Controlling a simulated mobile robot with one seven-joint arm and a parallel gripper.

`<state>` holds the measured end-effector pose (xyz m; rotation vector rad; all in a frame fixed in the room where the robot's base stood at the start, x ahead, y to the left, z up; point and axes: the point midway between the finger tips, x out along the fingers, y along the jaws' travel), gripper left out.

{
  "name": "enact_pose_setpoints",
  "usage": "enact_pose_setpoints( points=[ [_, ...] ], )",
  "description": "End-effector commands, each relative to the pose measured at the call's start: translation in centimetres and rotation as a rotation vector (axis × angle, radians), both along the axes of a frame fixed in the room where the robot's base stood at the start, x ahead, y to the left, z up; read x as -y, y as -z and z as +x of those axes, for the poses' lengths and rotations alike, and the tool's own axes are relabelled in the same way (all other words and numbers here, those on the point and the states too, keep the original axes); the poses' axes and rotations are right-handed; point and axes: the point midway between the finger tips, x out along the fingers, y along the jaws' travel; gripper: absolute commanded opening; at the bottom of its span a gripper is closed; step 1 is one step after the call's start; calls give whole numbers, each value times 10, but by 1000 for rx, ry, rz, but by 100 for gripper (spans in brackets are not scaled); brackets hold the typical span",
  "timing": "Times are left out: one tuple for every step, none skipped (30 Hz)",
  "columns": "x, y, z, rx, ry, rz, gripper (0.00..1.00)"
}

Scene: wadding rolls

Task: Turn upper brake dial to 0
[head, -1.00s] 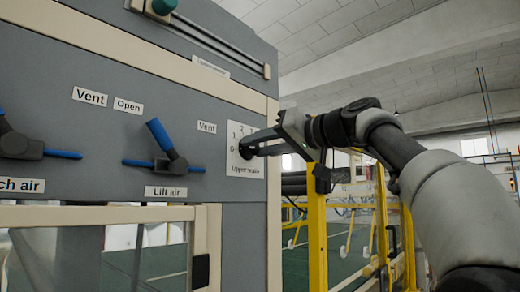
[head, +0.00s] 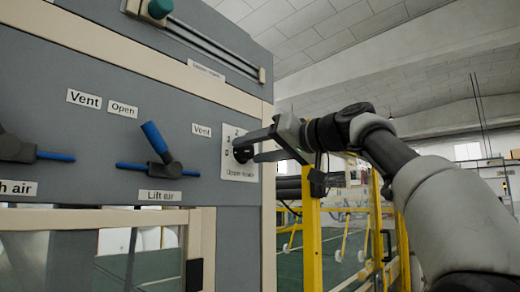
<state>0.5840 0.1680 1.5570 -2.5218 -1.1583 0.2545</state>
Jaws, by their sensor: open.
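The upper brake dial (head: 242,154) is a small dark knob on a white plate (head: 240,173) at the right end of the grey panel. The plate carries numbers, with a 0 at the left of the knob, and a label below. My gripper (head: 248,151) reaches in from the right, its dark fingers spread apart at the dial. Whether the fingers touch the knob, I cannot tell. The fingers hide part of the plate, and the knob's pointing direction is unclear.
Left of the dial are the Lift air valve (head: 168,160) with blue handles and another blue-handled valve (head: 30,152). A green knob (head: 160,8) sits on the upper slide rail. A yellow frame (head: 312,225) stands below my wrist, right of the panel.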

Motion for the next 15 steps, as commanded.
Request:
enact_pose_setpoints(
  points=[
    [2,0,-1,0,1,0,50],
    [3,0,-2,1,1,0,50],
    [6,1,-4,1,2,-1,50],
    [9,1,-7,2,4,-1,50],
    [12,1,-9,2,5,0,50],
    [18,1,-14,2,5,0,50],
    [22,2,-18,3,6,-1,50],
    [27,2,-22,3,7,-1,50],
    [35,2,-27,2,8,-1,50],
    [41,2,-32,2,8,-1,50],
    [46,2,-38,2,8,-1,50],
    [54,1,-44,2,8,-1,50],
    [60,1,-49,1,8,-1,50],
    [66,1,-54,1,9,-2,50],
    [73,1,-60,3,9,-2,50]
  ],
)
